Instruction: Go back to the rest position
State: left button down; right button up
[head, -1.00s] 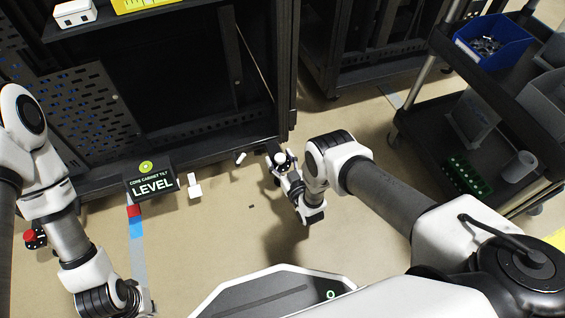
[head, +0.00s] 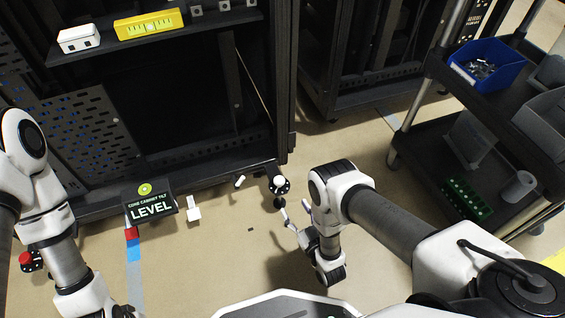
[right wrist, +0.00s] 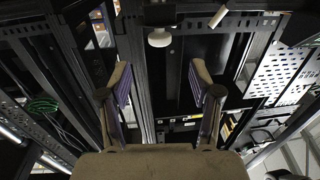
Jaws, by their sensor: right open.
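My right arm comes in from the right in the head view and bends down toward the floor. My right gripper (head: 294,224) is small there, low by the cabinet's front corner and partly hidden by its wrist. In the right wrist view its two fingers (right wrist: 160,78) stand apart with nothing between them. My left arm runs down the left side of the head view, and its gripper is outside the picture.
A black cabinet (head: 215,165) stands ahead, with a "LEVEL" sign (head: 150,207) at its base. A round black-and-white part (head: 279,185) shows at its front corner. A cart (head: 445,135) with a blue bin (head: 487,68) stands right.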

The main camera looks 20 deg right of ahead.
jog(key=w+d+r+g+h+p, duration=0.15)
jog(key=w+r, duration=0.25)
jog(key=r, duration=0.4)
jog(key=w+d+r+y+p, duration=0.1)
jog(key=w+d+r+p, duration=0.1)
jog(key=w+r, duration=0.45)
jog(key=s+d+f+m+g+h+p, duration=0.15)
jog(key=s+g, duration=1.45)
jog(key=s, duration=1.8)
notch_tip(320, 180, up, 37)
jog(key=p, duration=3.8)
jog(key=shift+w+d+r, duration=0.15)
jog(key=shift+d+r, duration=0.05)
jog(key=shift+d, duration=0.2)
